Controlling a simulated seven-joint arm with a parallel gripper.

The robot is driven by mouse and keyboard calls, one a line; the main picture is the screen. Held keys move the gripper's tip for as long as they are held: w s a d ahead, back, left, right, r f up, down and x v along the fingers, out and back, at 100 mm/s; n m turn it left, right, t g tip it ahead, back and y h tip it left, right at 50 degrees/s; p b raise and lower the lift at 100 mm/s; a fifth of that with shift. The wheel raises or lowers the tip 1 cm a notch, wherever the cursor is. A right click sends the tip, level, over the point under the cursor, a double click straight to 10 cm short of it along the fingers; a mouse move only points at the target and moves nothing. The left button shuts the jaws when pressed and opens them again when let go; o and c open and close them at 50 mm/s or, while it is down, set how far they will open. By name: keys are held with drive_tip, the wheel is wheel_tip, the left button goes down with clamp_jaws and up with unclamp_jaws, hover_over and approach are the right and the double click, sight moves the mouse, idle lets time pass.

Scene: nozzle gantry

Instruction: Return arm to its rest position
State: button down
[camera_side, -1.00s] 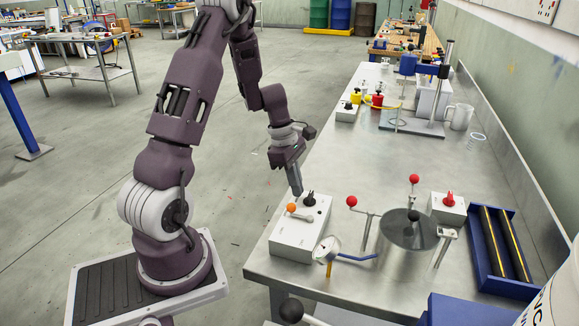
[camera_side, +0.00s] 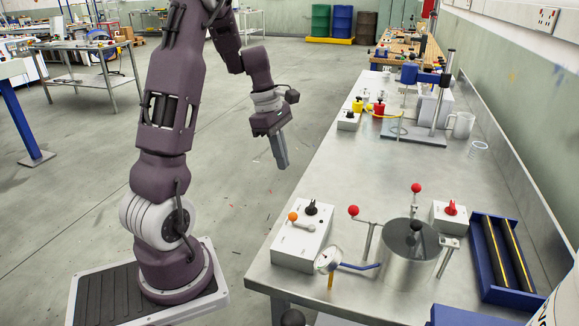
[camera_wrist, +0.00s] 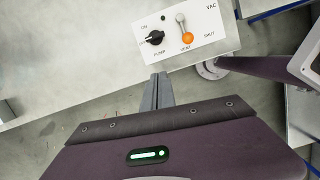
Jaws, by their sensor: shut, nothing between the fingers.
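My gripper (camera_side: 282,163) is shut and empty. In the side view it hangs in the air past the left edge of the metal bench (camera_side: 345,160), tilted a little, with its fingers pointing down. It touches nothing. In the wrist view the closed fingers (camera_wrist: 158,82) point toward the white control box (camera_wrist: 195,38), which carries a black pump knob (camera_wrist: 154,37) and an orange-tipped vent lever (camera_wrist: 187,37). The same box (camera_side: 303,235) stands at the bench's front left corner in the side view, apart from my gripper.
A metal pot (camera_side: 409,260) with red-knobbed clamps and a dial gauge (camera_side: 328,259) stand right of the box. A blue tray (camera_side: 485,285) lies farther right. A stand with a blue head (camera_side: 428,76) is at the back.

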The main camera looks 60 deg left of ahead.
drive_tip(key=d+r+m, duration=0.7)
drive_tip(key=d, duration=0.3)
drive_tip(key=s+d+r+m+t+y, duration=0.1)
drive_tip(key=s+d+r+m+t, duration=0.1)
drive_tip(key=s+d+m, duration=0.5)
drive_tip(key=s+d+r+m+t+y, duration=0.1)
drive_tip(key=s+d+r+m, duration=0.1)
drive_tip(key=s+d+m, duration=0.5)
drive_tip(key=m, duration=0.4)
drive_tip(key=shift+s+d+r+m+t, duration=0.2)
drive_tip(key=shift+d+r+m+t, duration=0.1)
drive_tip(key=shift+t, duration=0.1)
